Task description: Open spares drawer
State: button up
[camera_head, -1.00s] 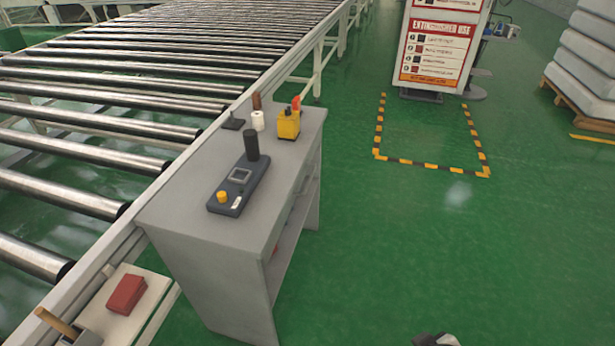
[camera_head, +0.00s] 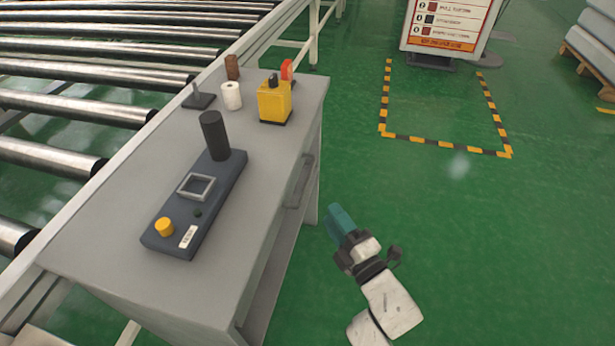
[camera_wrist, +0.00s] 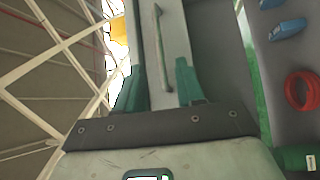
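The grey cabinet (camera_head: 100,225) stands beside the roller conveyor. Its spares drawer, on the right side under the top, looks closed and has a long bar handle (camera_head: 300,182). In the wrist view the handle (camera_wrist: 160,45) runs lengthwise ahead of the fingers, on the pale drawer front (camera_wrist: 176,40). My gripper (camera_head: 336,216) has teal fingers and is just right of the drawer front, apart from the handle. In the wrist view my gripper (camera_wrist: 160,75) is open and empty, with the handle in line with the gap.
On the cabinet top are a dark control box (camera_head: 200,205), a yellow block (camera_head: 274,102) and a white roll (camera_head: 231,96). The open shelf below holds blue pieces (camera_wrist: 290,29) and a red ring (camera_wrist: 302,91).

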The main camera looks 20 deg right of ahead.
jog(key=w+a+r, duration=0.1)
jog(key=w, duration=0.9)
jog(key=shift+w+a+r, duration=0.2)
jog(key=shift+a+r, duration=0.1)
grip_shut()
